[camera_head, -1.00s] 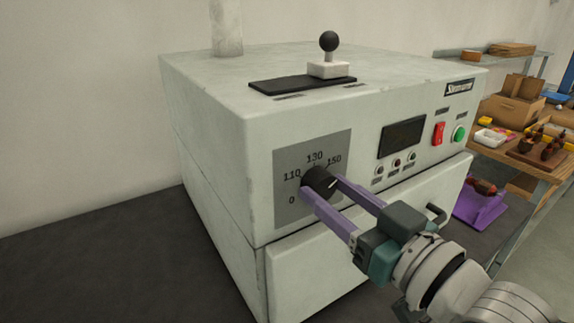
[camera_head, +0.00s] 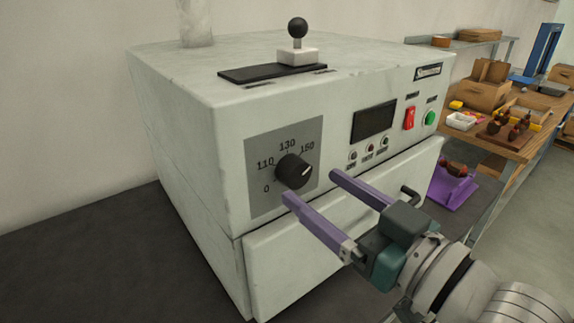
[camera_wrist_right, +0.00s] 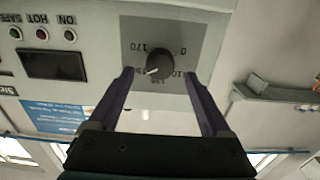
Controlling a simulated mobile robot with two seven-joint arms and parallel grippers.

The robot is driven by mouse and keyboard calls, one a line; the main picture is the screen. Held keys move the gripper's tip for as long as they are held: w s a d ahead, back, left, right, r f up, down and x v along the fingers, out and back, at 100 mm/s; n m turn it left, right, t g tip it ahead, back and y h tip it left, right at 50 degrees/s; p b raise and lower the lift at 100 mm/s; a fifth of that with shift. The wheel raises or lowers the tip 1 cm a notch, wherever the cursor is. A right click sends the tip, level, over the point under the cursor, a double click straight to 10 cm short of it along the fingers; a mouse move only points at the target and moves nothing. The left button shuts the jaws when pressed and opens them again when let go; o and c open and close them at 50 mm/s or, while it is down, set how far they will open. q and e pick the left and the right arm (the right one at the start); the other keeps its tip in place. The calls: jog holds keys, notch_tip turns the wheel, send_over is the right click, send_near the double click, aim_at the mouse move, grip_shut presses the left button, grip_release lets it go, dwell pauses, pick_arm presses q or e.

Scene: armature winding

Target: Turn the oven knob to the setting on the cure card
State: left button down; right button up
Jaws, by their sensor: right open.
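The black oven knob (camera_head: 294,171) sits on a grey dial plate (camera_head: 259,199) on the oven's (camera_head: 197,147) front, with labels 0, 110, 130 and 150 legible in the head view. Its white mark points up and right, toward 150. In the upside-down right wrist view the knob (camera_wrist_right: 159,62) also shows, with 170 legible. My right gripper (camera_head: 310,185) is open, its purple fingers apart and clear of the knob, just in front of it and slightly low. No readable cure card shows. My left gripper is not in view.
A black display (camera_head: 374,122), a red switch (camera_head: 409,118) and a green button (camera_head: 430,118) are right of the dial. A drawer-like door with a dark handle (camera_head: 410,196) is below. A workbench with parts (camera_head: 510,140) stands at right.

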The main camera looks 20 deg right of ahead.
jog(key=v, duration=0.6)
jog(key=shift+s, duration=0.3)
jog(key=s+d+f+m+g+h, duration=0.1)
jog(key=s+f+g+h, duration=0.2)
jog(key=s+g, duration=0.45)
jog(key=s+d+f+m+g+h, duration=0.1)
jog(key=s+f+g+h, duration=0.2)
jog(key=s+g, duration=0.45)
notch_tip(320, 180, up, 31)
jog(key=s+t+p, duration=0.1)
jog(key=p, duration=2.9)
jog(key=shift+a+t, duration=0.2)
jog(key=shift+t, duration=0.1)
